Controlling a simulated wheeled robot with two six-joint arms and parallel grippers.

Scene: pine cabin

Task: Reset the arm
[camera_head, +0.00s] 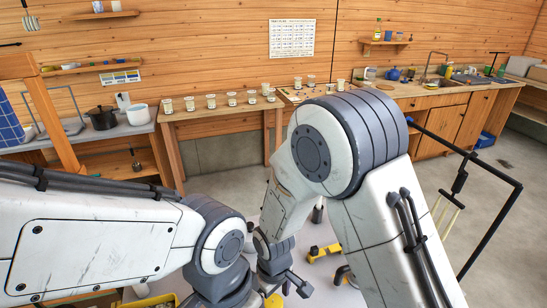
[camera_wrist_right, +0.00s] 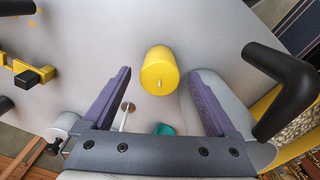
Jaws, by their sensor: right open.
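My right arm (camera_head: 375,220) bends over at its elbow in the middle of the head view, with its wrist and gripper (camera_head: 285,282) low over the pale table. In the right wrist view, my right gripper (camera_wrist_right: 160,95) is open, with its two purple-grey fingers apart. A yellow cylinder with a short wick, like a candle (camera_wrist_right: 160,70), shows between and beyond the fingers, with no visible contact. My left arm (camera_head: 90,245) comes in from the left; its far end drops toward the bottom edge, and its gripper does not show.
A yellow-and-black tool (camera_head: 323,252) lies on the table; a similar one (camera_wrist_right: 32,74) shows in the wrist view. A black handle (camera_wrist_right: 280,85) rises close to the right finger. A small teal thing (camera_wrist_right: 162,129) is partly hidden. A back bench (camera_head: 225,110) holds several jars.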

